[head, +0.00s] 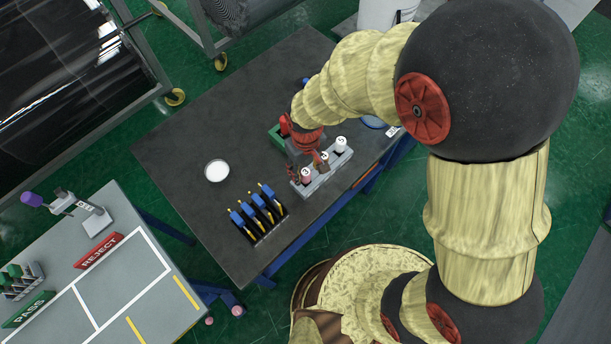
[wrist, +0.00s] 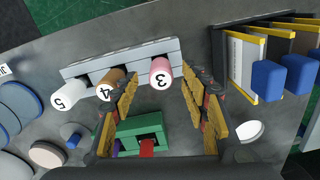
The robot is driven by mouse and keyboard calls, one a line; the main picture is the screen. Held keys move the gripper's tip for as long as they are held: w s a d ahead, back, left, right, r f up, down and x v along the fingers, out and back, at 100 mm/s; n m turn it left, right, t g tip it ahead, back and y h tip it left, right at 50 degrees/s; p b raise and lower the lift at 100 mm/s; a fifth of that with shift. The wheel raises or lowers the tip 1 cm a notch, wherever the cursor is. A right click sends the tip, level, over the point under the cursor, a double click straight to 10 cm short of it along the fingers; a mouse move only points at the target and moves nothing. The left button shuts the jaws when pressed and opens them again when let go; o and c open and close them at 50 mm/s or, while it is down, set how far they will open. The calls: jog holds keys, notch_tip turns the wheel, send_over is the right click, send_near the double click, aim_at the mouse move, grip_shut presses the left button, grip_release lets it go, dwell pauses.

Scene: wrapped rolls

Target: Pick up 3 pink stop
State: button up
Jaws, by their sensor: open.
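The pink stop marked 3 (wrist: 160,72) sits at one end of a grey rack (wrist: 136,52). A brown stop marked 4 (wrist: 108,84) and a white stop marked 5 (wrist: 64,94) stand in the same rack. In the wrist view my gripper (wrist: 160,82) is open, its fingers to either side of the pink stop in the picture. I cannot tell whether they touch it. In the head view my gripper (head: 304,164) is low by the rack (head: 326,179); the pink stop (head: 305,175) shows beside it, partly hidden.
A green block with a red part (wrist: 140,132) lies close to the rack. A holder with blue and yellow pieces (head: 258,215) and a white dish (head: 216,170) are on the dark table (head: 185,130). The table's left part is bare.

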notch_tip(320, 180, down, 3)
jog(key=shift+s+f, duration=0.1)
jog(key=shift+f, duration=0.05)
jog(key=shift+c, duration=1.1)
grip_shut()
